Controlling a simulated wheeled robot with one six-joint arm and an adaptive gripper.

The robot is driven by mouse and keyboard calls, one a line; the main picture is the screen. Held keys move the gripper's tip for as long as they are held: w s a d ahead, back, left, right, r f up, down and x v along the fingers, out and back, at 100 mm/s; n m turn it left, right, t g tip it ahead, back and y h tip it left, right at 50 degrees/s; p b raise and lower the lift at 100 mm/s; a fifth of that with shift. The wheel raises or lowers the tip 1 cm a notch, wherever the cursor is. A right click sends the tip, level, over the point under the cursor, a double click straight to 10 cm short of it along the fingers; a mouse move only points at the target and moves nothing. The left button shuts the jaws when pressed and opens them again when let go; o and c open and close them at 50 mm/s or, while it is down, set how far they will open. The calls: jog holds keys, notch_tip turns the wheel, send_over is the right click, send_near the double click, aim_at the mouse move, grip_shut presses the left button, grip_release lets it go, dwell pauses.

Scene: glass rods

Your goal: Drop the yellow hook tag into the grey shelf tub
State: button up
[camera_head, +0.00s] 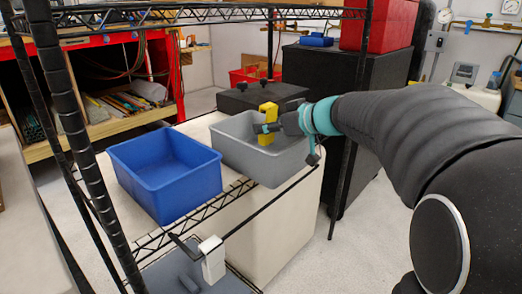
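The yellow hook tag (268,108) is upright at the fingertips of my gripper (266,128), over the grey shelf tub (232,152). The gripper reaches in from the right, and its fingers look closed on the tag. The tag's lower part shows against the inside of the tub. From this angle I cannot tell how far it is above the tub floor. The tub is open at the top, and my gripper and the tag cover part of its inside.
An empty blue tub (165,200) stands left of the grey tub on the wire shelf. Dark shelf posts (352,120) rise at both sides, and an upper wire shelf (190,14) crosses above. A white tag on a dark rod (213,258) is at the shelf front.

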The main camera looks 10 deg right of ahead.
jog(key=shift+o, duration=1.3)
jog(key=v, duration=1.2)
